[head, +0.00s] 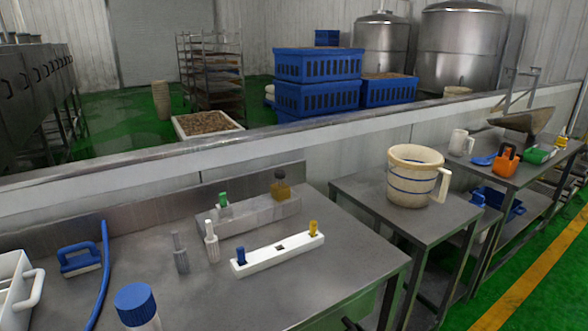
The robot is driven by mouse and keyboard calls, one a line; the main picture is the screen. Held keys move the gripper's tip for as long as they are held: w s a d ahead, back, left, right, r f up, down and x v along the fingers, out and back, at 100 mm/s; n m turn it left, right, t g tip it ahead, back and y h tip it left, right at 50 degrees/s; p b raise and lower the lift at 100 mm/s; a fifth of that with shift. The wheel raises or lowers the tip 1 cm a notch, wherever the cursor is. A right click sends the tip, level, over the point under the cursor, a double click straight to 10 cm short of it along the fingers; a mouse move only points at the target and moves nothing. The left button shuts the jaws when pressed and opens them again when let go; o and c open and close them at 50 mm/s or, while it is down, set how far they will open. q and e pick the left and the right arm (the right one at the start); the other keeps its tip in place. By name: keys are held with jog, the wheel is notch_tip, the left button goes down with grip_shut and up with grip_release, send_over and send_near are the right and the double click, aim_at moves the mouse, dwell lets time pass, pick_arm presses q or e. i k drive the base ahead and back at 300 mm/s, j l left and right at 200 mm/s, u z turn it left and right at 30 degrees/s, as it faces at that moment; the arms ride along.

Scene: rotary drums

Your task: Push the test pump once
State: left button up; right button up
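No part is marked as the test pump, and I cannot tell which item it is. On the near steel table (240,300), a white bar (278,255) holds a blue peg (241,255) at its left end and a yellow peg (313,228) at its right end, with a dark square hole between them. Behind it, a grey block (250,215) bears a green-topped piece (223,202) and an amber piece with a dark knob (281,186). A white ribbed piece (211,241) and a grey one (180,253) stand upright left of the bar. Neither gripper is in view.
A blue-capped bottle (137,306), blue hose (104,275), blue-handled brush (79,259) and white container (17,295) occupy the table's left. A cream pitcher (413,176) stands on the table to the right. The near table's front right is clear.

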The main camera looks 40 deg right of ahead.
aim_at(279, 174)
jog(key=z, duration=1)
